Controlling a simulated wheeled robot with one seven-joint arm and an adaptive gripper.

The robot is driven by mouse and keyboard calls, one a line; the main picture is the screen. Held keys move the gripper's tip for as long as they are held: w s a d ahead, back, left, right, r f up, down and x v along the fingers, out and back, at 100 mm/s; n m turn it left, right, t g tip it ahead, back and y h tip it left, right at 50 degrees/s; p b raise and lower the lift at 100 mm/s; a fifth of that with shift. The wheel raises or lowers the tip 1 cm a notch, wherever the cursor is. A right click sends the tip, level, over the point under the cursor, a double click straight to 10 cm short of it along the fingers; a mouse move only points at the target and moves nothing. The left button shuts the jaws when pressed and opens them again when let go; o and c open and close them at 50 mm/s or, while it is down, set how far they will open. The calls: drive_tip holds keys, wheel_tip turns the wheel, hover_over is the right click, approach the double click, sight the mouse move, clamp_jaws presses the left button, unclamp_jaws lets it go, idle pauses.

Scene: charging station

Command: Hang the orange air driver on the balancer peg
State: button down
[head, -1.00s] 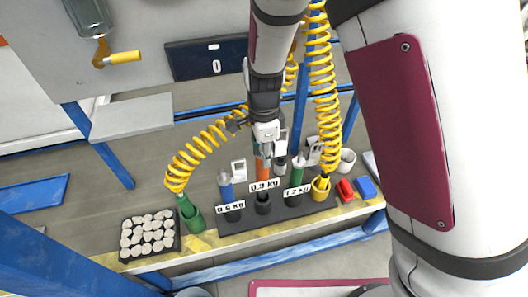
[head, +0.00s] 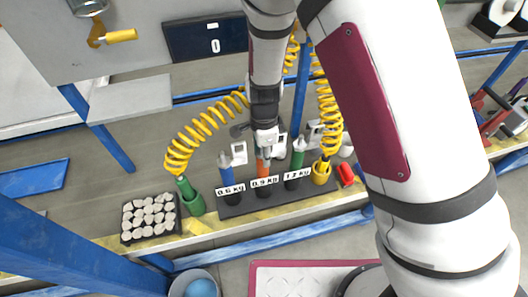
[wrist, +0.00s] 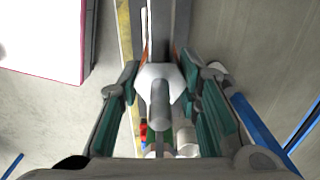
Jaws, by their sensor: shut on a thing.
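The orange air driver (head: 261,167) stands upright in the middle holder of a dark rack, behind the 0.9 kg label. My gripper (head: 265,148) is directly above it and shut on its upper end. In the wrist view the teal finger pads of my gripper (wrist: 160,85) sit either side of a grey stem with a pale hexagonal collar; slivers of the orange driver (wrist: 144,55) show beyond. A yellow peg-like handle (head: 121,35) on an orange bracket hangs below a grey cylinder at upper left; I cannot tell whether this is the balancer peg.
A blue driver (head: 226,175) and a green driver (head: 298,158) flank the orange one closely. Yellow coiled hoses (head: 205,130) arch close on both sides. A tray of pale pieces (head: 149,217) is at left. A grey shelf (head: 130,104) sits below the handle.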

drive_tip(key=shift+f, duration=0.1)
drive_tip(key=c, duration=1.2)
unclamp_jaws()
drive_tip(key=shift+f+b, duration=0.1)
drive_tip(key=shift+b, duration=0.35)
wheel_tip(320, 180, up, 14)
drive_tip(key=shift+f+p, duration=0.1)
drive_tip(key=shift+p, duration=1)
